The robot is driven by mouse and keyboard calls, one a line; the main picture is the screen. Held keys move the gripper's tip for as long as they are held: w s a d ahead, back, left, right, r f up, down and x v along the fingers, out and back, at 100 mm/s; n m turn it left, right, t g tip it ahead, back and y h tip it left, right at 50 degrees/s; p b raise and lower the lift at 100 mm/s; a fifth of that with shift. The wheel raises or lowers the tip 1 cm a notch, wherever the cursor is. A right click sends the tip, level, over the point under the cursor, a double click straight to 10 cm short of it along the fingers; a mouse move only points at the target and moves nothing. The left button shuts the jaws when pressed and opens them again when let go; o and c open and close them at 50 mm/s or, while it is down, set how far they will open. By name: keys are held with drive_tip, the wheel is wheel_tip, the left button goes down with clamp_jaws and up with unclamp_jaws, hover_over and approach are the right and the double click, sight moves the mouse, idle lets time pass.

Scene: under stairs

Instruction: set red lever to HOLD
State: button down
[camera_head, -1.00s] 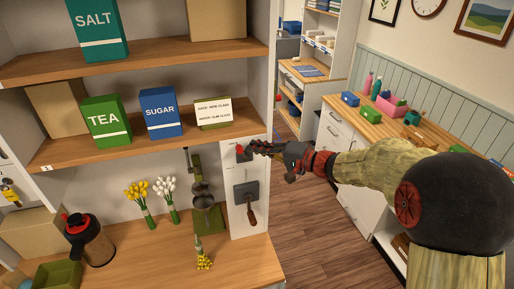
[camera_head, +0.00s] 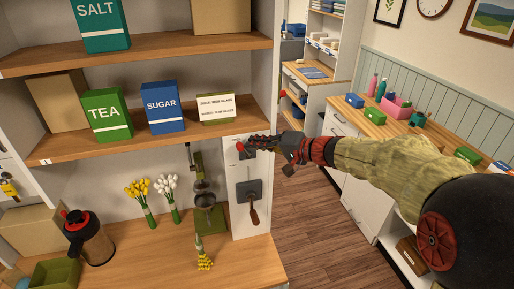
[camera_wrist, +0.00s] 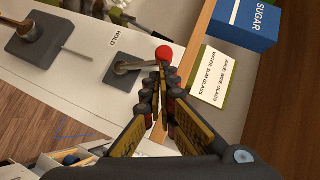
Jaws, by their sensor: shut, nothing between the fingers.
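The red lever's round red knob (camera_wrist: 163,53) shows in the wrist view on a grey arm, which pivots on a dark square plate (camera_wrist: 124,82) fixed to a white panel. The word HOLD (camera_wrist: 116,39) is printed beside the plate. My gripper (camera_wrist: 161,68) is shut and empty, its fingertips right by the knob; I cannot tell if they touch it. In the head view my gripper (camera_head: 246,147) reaches from the right to the top of the white panel (camera_head: 240,217). There the knob is small and mostly hidden by the fingers.
A second lever with a brown handle (camera_head: 254,216) sits lower on the panel. A card (camera_head: 216,108), a blue SUGAR box (camera_head: 162,107) and a green TEA box (camera_head: 107,115) stand on the shelf just left. The counter holds a jug (camera_head: 90,238) and flowers.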

sight(238, 149)
drive_tip(key=a+n+h, duration=0.1)
drive_tip(key=a+h, duration=0.1)
drive_tip(key=s+a+n+h+b, duration=0.1)
drive_tip(key=a+n+h, duration=0.1)
drive_tip(key=shift+s+a+f+h, duration=0.1)
drive_tip(key=shift+s+a+h, duration=0.05)
drive_tip(key=shift+h, duration=0.25)
drive_tip(key=shift+s+a+f+n+h, duration=0.15)
drive_tip(key=shift+a+f+n+h, duration=0.25)
drive_tip(key=shift+n+h, duration=0.25)
drive_tip(key=shift+s+a+f+b, duration=0.15)
drive_tip(key=shift+a+f+b, duration=0.3)
drive_tip(key=shift+a+f, duration=0.2)
drive_tip(key=s+d+r, duration=0.3)
drive_tip(key=s+r, duration=0.3)
drive_tip(key=r, duration=0.4)
drive_tip(key=shift+s+d+r+p, duration=0.25)
drive_tip(key=shift+s+d+p, duration=0.1)
drive_tip(key=shift+s, duration=0.05)
